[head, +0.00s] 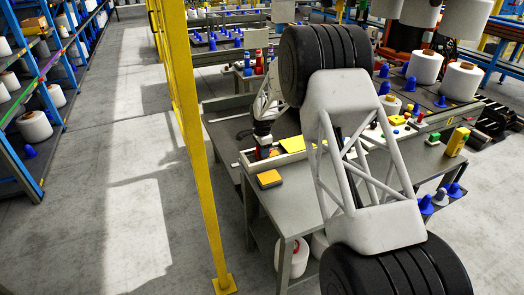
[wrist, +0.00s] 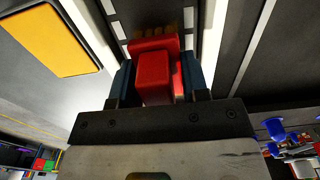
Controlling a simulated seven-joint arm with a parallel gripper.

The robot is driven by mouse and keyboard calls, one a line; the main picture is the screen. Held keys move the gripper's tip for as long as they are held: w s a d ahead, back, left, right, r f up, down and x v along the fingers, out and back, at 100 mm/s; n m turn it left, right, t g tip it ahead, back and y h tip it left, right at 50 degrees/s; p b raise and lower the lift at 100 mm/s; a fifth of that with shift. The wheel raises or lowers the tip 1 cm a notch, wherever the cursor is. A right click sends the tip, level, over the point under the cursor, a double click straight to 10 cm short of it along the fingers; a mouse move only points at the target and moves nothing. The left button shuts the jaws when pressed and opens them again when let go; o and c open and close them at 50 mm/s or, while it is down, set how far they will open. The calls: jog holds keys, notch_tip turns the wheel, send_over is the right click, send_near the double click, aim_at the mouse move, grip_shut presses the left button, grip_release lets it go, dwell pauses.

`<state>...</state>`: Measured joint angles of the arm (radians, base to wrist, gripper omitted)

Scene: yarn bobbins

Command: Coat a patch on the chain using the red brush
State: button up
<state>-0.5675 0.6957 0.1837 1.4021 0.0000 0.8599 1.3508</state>
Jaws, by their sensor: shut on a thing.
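The red brush (wrist: 155,78) is between the two blue fingers of my gripper (wrist: 158,70) in the wrist view. My gripper is shut on its red block-shaped handle. Its far end points away from the wrist over a dark strip with white edges, and I cannot tell whether it touches that strip. In the head view my gripper (head: 263,141) is small, low over the left part of the grey workbench, with a red part under it. I cannot make out the chain for certain in either view.
A yellow-orange block (head: 269,179) lies on the grey workbench (head: 300,208), near the gripper; it also shows in the wrist view (wrist: 55,38). A yellow post (head: 190,140) stands left of the bench. Small coloured parts and blue cones (head: 426,204) lie to the right.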

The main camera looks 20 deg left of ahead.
aim_at(255, 153)
jog(key=shift+s+a, duration=1.2)
jog(key=shift+r, duration=4)
jog(key=shift+d, duration=0.1)
